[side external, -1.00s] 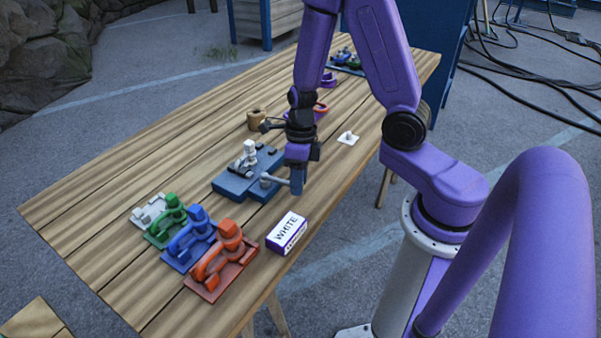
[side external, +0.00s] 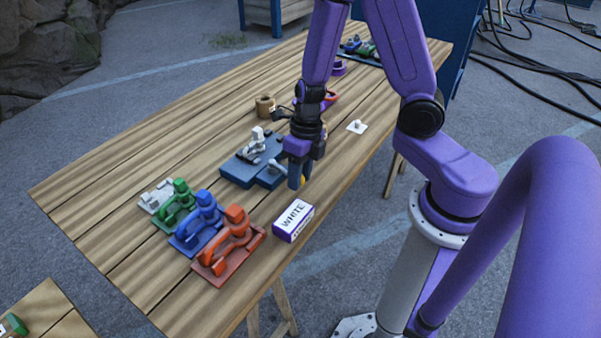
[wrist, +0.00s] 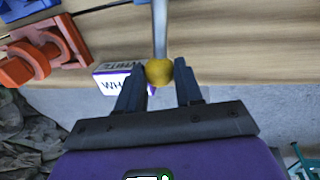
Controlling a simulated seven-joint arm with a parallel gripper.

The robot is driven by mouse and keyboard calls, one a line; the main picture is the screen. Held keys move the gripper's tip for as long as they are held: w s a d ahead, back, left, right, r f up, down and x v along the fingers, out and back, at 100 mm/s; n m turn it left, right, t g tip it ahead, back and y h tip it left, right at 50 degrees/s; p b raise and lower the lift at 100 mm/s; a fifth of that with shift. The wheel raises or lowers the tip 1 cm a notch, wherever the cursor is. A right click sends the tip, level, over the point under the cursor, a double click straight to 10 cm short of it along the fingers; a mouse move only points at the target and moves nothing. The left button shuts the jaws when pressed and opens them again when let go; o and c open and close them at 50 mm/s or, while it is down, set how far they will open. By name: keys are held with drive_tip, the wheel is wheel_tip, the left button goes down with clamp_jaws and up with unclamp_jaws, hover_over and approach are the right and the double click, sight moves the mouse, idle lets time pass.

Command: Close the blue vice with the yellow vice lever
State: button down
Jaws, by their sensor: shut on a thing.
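The blue vice (side external: 238,172) sits on the wooden table in the side external view, just left of my gripper (side external: 298,180). My gripper points down by the table's near edge. In the wrist view, the lever is a grey rod (wrist: 160,28) ending in a yellow knob (wrist: 159,71). The knob lies between the fingertips of my gripper (wrist: 160,88), which is shut on it. A bit of yellow shows by the fingers in the side external view. The gripper hides most of the lever there, and I cannot tell how wide the jaw gap is.
A white-labelled box (side external: 294,220) stands close in front of my gripper. Red (side external: 230,250), blue (side external: 197,228), green (side external: 176,205) and grey (side external: 158,197) clamp-like pieces lie to the left. A wooden cylinder (side external: 265,105) and a white plate (side external: 357,127) are behind.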

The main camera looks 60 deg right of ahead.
drive_tip(key=shift+a, duration=0.15)
drive_tip(key=c, duration=0.8)
unclamp_jaws()
drive_tip(key=shift+o, duration=0.2)
drive_tip(key=shift+r, duration=0.1)
drive_tip(key=shift+w+r, duration=0.1)
drive_tip(key=shift+r, duration=0.6)
drive_tip(key=d+r, duration=0.3)
drive_tip(key=r, duration=1.2)
drive_tip(key=shift+d+r, duration=0.2)
drive_tip(key=shift+r, duration=0.1)
